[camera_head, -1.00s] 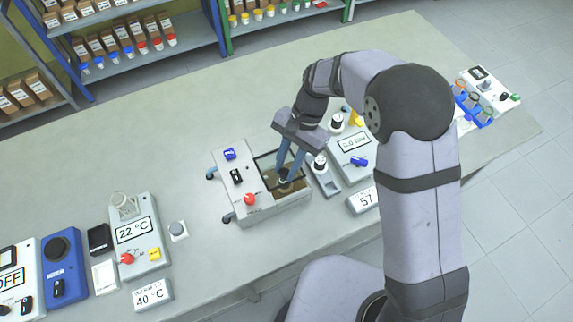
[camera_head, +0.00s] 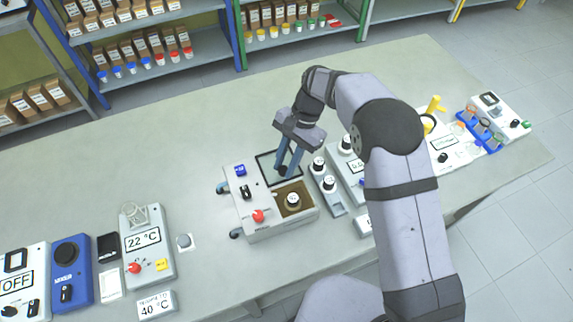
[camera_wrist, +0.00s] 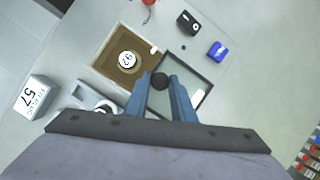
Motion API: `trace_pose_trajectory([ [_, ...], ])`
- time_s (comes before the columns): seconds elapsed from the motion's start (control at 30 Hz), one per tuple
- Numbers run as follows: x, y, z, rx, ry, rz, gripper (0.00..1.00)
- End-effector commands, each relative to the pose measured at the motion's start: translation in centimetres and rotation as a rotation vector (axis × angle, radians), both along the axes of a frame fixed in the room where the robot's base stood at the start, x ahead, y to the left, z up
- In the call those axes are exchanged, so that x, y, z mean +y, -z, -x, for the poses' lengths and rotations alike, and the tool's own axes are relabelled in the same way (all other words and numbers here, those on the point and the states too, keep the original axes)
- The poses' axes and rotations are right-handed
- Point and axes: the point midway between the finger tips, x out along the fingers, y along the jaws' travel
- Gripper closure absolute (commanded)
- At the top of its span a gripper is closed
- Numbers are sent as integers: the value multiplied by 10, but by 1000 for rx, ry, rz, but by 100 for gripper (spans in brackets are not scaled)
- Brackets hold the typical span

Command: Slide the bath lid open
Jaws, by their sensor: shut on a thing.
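The bath (camera_head: 270,228) is a white box with a blue, a black and a red control on its top. Its lid (camera_head: 266,162) is a clear panel in a dark frame, shifted toward the back of the bath. The lid also shows in the wrist view (camera_wrist: 203,72). My gripper (camera_head: 284,172) is shut on the lid's round dark knob (camera_wrist: 158,81). The bath opening (camera_wrist: 106,54) shows brown inside, with a white-capped vessel (camera_head: 293,199) standing in it. The lid's far edge lies beyond the bath's back side.
Right of the bath stands a grey rack (camera_head: 328,190) with white-topped vessels, close beside it. A thermostat unit (camera_head: 146,245) reading 22 °C is to the left. The bench behind the bath is clear.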

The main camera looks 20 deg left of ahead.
Motion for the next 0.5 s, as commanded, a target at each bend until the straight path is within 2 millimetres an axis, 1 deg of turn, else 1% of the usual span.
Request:
trace_pose_trajectory([
  [0.07,0,-1,0,-1,2,-1,100],
  [0.1,0,-1,0,-1,2,-1,68],
  [0.13,0,-1,0,-1,2,-1,60],
  [0.17,0,-1,0,-1,2,-1,59],
  [0.5,0,-2,-1,-1,0,-1,59],
])
